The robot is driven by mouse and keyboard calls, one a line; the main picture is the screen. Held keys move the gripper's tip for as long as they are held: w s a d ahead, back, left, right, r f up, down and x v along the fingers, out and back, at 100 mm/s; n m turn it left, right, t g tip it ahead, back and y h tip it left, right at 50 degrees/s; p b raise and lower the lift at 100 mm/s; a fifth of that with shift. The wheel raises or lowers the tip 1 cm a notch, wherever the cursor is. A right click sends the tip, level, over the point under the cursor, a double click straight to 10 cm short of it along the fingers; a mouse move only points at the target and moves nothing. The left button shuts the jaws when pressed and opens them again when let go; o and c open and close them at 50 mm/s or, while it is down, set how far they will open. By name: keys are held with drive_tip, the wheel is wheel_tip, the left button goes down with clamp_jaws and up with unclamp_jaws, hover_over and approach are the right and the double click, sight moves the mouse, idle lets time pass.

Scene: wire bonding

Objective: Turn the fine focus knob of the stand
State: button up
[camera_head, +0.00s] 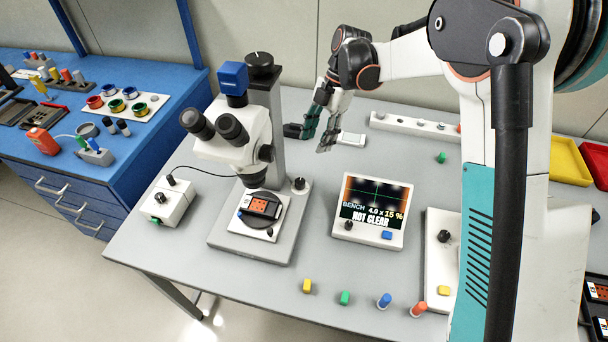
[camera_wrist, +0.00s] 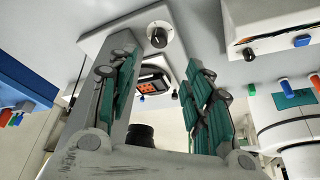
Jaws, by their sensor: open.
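The grey microscope stand (camera_head: 258,240) stands on the bench left of centre, with a white microscope (camera_head: 235,130) on its column. A black knob with a pale base (camera_head: 299,184) sits at the right rear of the stand's base. It also shows in the wrist view (camera_wrist: 160,34), beyond and between my fingers. Another black knob (camera_head: 259,62) tops the column, and a dark knob (camera_head: 266,153) is on the microscope's side. I cannot tell which is the fine focus knob. My gripper (camera_head: 311,141) is open and empty, right of the column and apart from the base knob.
A screen unit (camera_head: 370,212) reading "NOT CLEAR" stands right of the stand. A wired white box (camera_head: 168,199) stands at left. A dark device with orange squares (camera_head: 262,206) lies on the stage. A long white strip (camera_head: 415,126) lies behind. Coloured pegs line the front.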

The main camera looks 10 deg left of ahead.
sight(301, 180)
drive_tip(key=b+x, duration=0.4)
drive_tip(key=x, duration=1)
drive_tip(key=shift+a+f, duration=0.1)
drive_tip(key=shift+f, duration=0.1)
drive_tip(key=c, duration=1.1)
